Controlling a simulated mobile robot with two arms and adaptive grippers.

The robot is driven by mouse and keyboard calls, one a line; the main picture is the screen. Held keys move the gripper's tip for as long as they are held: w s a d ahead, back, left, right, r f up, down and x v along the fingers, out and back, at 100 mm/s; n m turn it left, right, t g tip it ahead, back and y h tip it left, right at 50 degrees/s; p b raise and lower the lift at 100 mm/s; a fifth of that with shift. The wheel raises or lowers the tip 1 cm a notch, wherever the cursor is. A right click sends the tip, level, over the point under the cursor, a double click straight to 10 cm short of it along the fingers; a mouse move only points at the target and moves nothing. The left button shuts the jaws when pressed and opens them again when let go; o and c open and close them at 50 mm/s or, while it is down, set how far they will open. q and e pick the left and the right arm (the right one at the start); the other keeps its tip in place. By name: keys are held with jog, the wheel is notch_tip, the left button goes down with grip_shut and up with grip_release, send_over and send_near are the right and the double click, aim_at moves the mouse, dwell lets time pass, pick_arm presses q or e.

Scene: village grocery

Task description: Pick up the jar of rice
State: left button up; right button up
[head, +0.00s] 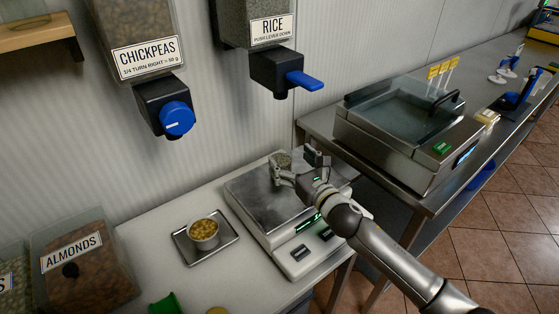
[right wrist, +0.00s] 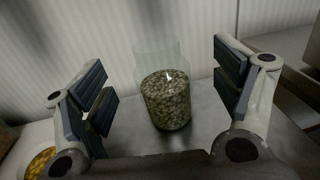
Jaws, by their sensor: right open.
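A clear glass jar of rice (head: 281,160), filled partway with pale greenish grains, stands upright on the steel plate of the scale (head: 244,192). In the right wrist view the jar (right wrist: 166,100) stands between my two spread fingers, with visible gaps on both sides. Its upper part is empty clear glass. My right gripper (head: 297,166) is open at the jar, and the fingers partly hide the jar's lower part in the head view. It also shows in the right wrist view (right wrist: 165,85). My left gripper is not in view.
A bowl of chickpeas (head: 204,232) sits on a small metal tray (head: 188,257) left of the scale. The rice dispenser (head: 270,62) and chickpeas dispenser (head: 150,60) hang above. An almonds bin (head: 80,270) stands front left. A glass-lidded machine (head: 400,130) stands right.

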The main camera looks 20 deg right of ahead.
aim_at(285, 153)
jog(key=shift+w+a, duration=0.1)
jog(key=shift+w, duration=0.25)
jog(key=w, duration=0.1)
jog(key=w+a+p, duration=0.1)
jog(key=shift+w+r, duration=0.35)
jog(key=shift+r, duration=0.05)
jog(key=shift+w+a+f, duration=0.1)
jog(key=shift+w+f, duration=0.05)
jog(key=shift+w, duration=0.3)
jog(key=shift+w+a+f, duration=0.1)
jog(key=shift+w, duration=0.5)
jog(key=shift+d, duration=0.1)
jog(key=shift+c, duration=0.5)
jog(key=c, duration=1.2)
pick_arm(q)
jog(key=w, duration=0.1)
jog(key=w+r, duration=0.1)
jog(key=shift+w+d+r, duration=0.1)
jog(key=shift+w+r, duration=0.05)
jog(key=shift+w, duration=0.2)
pick_arm(e)
jog(key=shift+r, duration=0.1)
jog(key=shift+c, duration=0.3)
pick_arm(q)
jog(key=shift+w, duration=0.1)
pick_arm(e)
jog(key=shift+r, duration=0.1)
